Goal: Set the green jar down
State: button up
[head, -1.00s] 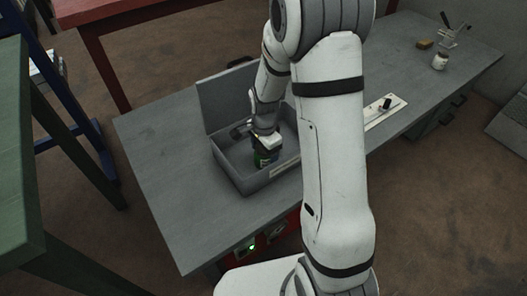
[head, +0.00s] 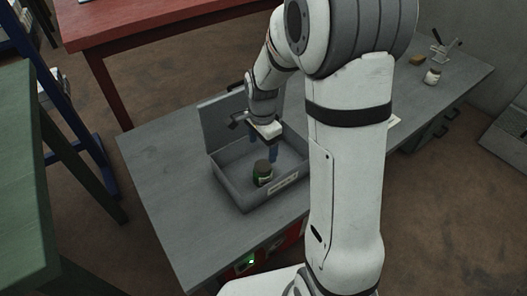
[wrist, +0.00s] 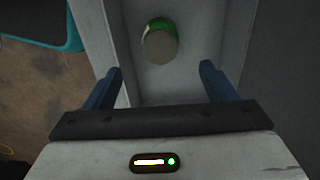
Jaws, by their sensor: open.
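The green jar (head: 262,173) has a brown lid and a pale label. It stands upright inside the grey open box (head: 240,198), near its front wall. In the wrist view the jar (wrist: 160,42) shows from above, its greyish lid towards me and green at its far edge. My gripper (head: 262,156) is above the box, apart from the jar. In the wrist view the blue fingers of my gripper (wrist: 162,75) are spread wide with nothing between them, and the jar lies beyond their tips.
The box stands on a grey workbench (head: 180,190) with its lid raised at the back. A small jar (head: 432,77), a yellowish block (head: 417,60) and a small stand (head: 441,47) are at the far right. A red table (head: 150,32) is behind. The bench's left part is clear.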

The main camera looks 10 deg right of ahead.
jog(key=s+d+r+n, duration=0.1)
jog(key=s+r+n, duration=0.4)
jog(key=s, duration=0.4)
jog(key=s+d+r+n+t, duration=0.1)
jog(key=s+r+n, duration=0.4)
jog(key=s+n, duration=0.3)
jog(key=shift+s, duration=0.55)
jog(key=shift+d+r, duration=0.1)
jog(key=shift+r, duration=0.05)
